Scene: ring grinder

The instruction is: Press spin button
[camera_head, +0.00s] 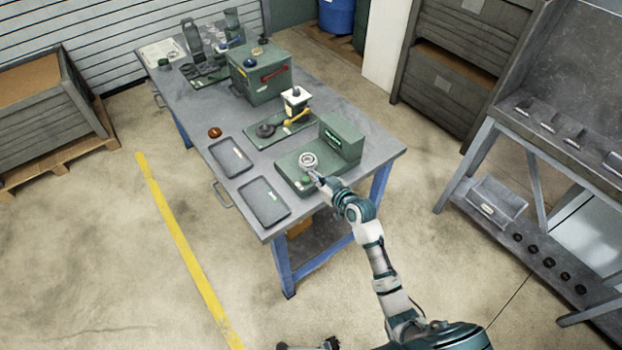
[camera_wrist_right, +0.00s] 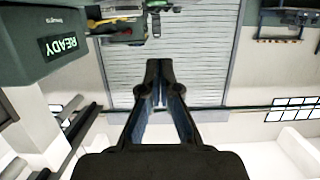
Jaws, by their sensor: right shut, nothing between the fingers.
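The green ring grinder (camera_head: 290,166) sits near the front right corner of the table, with a metal ring-shaped part on its base. Its upright box (camera_head: 341,140) carries a lit display, which reads READY in the right wrist view (camera_wrist_right: 62,44). A small green button (camera_head: 305,179) is on the front of the base. My right gripper (camera_head: 315,174) is just right of the button, very near it; I cannot tell whether they touch. In the right wrist view its fingers (camera_wrist_right: 160,68) are together and empty. Dark parts at the head view's bottom edge may be my left gripper.
Two grey trays (camera_head: 250,176) (camera_head: 284,205) lie left of the grinder on the table (camera_head: 205,122). Behind are a green plate (camera_head: 262,141) with a yellow-handled tool and a green box (camera_head: 258,87) with a red handle. A shelf unit (camera_head: 555,140) stands at right.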

